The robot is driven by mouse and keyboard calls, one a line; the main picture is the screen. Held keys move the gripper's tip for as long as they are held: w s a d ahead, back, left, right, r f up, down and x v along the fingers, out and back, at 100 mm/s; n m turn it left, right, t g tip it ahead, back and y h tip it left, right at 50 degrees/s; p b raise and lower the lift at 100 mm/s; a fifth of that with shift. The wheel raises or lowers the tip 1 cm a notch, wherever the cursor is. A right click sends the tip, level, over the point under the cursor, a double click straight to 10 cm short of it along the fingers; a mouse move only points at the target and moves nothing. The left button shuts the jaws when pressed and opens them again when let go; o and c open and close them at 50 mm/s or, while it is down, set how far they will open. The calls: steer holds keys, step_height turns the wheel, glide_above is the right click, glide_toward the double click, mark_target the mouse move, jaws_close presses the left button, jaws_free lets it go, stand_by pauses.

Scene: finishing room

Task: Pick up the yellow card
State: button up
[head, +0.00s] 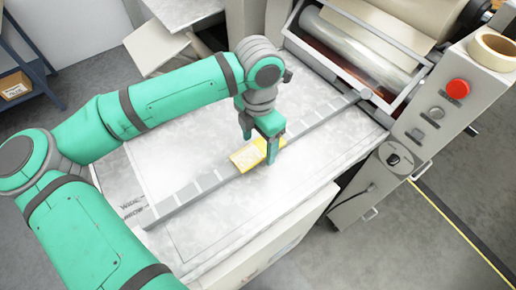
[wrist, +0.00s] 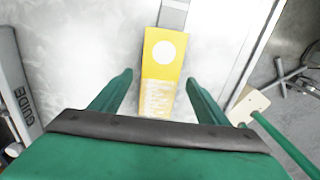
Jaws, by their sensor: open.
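My gripper (head: 266,146) is at the card's right end in the head view. In the wrist view my gripper (wrist: 158,85) is open, with one green finger on each side of the card and gaps between. I cannot tell how high the fingertips are.
A roller machine (head: 370,60) stands at the table's far right. Its control panel (head: 440,115) has a red button (head: 457,90), with a tape roll (head: 492,50) on top. The guide bar runs diagonally across the table. The table's near part is clear.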

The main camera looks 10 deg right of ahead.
steer(key=shift+a, duration=0.1)
steer(key=c, duration=1.1)
steer(key=shift+r, duration=0.15)
